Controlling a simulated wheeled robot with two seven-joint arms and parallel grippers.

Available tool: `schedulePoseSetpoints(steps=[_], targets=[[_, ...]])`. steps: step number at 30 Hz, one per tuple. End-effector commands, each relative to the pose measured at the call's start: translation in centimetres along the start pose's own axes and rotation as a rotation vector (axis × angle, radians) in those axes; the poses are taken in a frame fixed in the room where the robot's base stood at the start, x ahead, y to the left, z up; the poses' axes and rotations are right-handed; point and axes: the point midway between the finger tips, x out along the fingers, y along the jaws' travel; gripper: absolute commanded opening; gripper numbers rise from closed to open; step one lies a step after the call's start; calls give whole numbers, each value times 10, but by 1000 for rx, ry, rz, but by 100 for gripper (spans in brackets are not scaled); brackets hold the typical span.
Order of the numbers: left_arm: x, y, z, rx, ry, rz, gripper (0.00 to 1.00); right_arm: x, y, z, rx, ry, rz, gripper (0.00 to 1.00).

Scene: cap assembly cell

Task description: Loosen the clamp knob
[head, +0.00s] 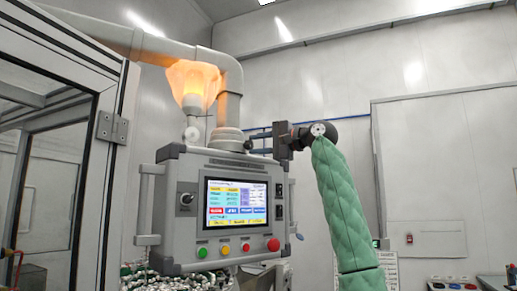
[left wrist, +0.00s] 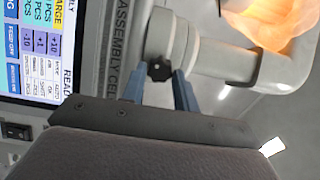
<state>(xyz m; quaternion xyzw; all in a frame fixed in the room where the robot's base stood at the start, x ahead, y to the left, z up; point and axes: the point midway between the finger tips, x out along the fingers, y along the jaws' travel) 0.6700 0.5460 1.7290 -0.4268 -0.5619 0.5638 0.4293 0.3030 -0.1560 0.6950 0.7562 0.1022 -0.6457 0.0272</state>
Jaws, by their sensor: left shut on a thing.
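The clamp knob (left wrist: 160,70) is small, black and lobed. It shows in the left wrist view against the pale collar at the foot of the support pipe. My left gripper (left wrist: 158,77) has its two blue fingers on either side of the knob and is shut on it. In the head view the left gripper (head: 252,144) reaches leftward at the top right of the control panel (head: 173,210), beside the pipe foot (head: 228,137). The knob is hard to make out there. My right gripper is in neither view.
The panel's lit screen (head: 236,203) and buttons are just below and left of my gripper. The pale support pipe (head: 231,75) rises above, with a glowing orange lamp (head: 192,85) close by. A framed glass enclosure (head: 105,125) stands at the left. Open space lies to the right.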

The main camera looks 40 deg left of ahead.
Motion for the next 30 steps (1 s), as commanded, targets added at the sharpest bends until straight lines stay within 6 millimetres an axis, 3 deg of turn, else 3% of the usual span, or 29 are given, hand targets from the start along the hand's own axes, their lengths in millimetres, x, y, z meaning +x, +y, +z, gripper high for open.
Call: schedulePoseSetpoints(steps=[12,28,29,30], targets=[[0,1,0,-174,-1,2,7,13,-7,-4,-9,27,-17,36],[0,2,0,-197,-1,3,7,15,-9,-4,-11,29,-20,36],[0,2,0,-197,-1,3,32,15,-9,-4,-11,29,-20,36],[0,2,0,-197,-1,3,40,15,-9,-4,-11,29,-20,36]])
